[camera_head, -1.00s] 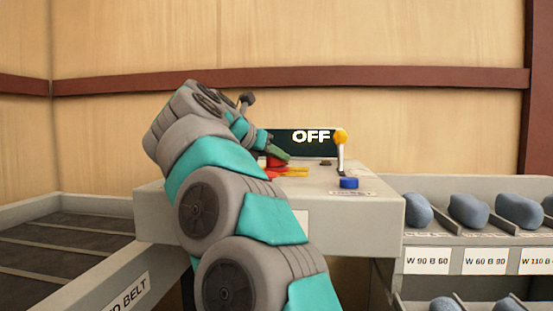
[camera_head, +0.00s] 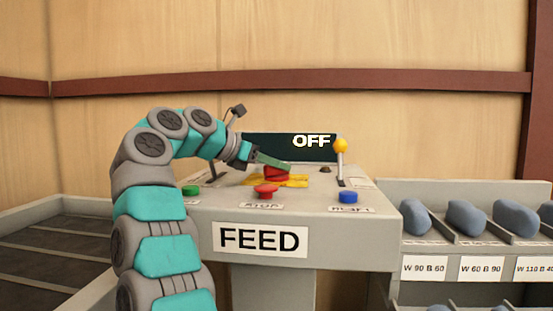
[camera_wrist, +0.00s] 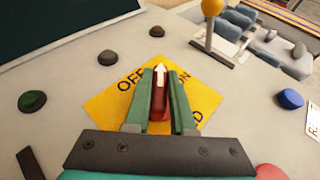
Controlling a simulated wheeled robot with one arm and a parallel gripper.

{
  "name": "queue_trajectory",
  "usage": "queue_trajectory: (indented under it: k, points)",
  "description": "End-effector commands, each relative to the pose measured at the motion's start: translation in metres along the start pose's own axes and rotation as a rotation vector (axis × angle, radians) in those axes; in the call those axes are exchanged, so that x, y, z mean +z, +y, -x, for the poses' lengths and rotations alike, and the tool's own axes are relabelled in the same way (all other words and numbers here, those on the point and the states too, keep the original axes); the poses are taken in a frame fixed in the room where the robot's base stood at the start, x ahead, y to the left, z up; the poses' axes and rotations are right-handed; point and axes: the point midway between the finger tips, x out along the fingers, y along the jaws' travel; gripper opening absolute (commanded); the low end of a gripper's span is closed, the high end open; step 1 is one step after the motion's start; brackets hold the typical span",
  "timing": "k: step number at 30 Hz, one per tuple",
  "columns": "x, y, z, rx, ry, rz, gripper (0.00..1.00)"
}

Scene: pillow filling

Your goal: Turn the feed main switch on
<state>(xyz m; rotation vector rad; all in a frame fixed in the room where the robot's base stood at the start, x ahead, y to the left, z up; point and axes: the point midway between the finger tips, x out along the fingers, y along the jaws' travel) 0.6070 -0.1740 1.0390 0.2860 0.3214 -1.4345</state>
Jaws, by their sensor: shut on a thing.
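The feed main switch is a red rotary knob (camera_wrist: 158,97) with a white arrow, on a yellow plate (camera_wrist: 98,104) with OFF at its left and ON at its right. In the wrist view its arrow points up the picture, between the two words. My gripper (camera_wrist: 159,80) has its green fingers shut on the knob, one on each side. In the head view my gripper (camera_head: 272,162) reaches the red knob (camera_head: 278,174) from the left and partly covers it. The dark display (camera_head: 290,146) behind reads OFF.
The FEED console (camera_head: 340,225) also carries a green button (camera_head: 190,190), a red button (camera_head: 265,190), a blue button (camera_head: 348,197) and a yellow-tipped lever (camera_head: 340,147). Bins with grey-blue pieces (camera_head: 465,217) stand at the right.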

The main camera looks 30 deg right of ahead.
Motion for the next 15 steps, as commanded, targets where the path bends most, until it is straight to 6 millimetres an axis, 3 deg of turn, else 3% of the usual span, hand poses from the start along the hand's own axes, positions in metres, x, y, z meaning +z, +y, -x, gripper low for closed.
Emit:
queue_trajectory:
  k: [15]
  points:
    - [0.001,-0.0002,0.0002,-0.059,-0.002,-0.024,0.0]
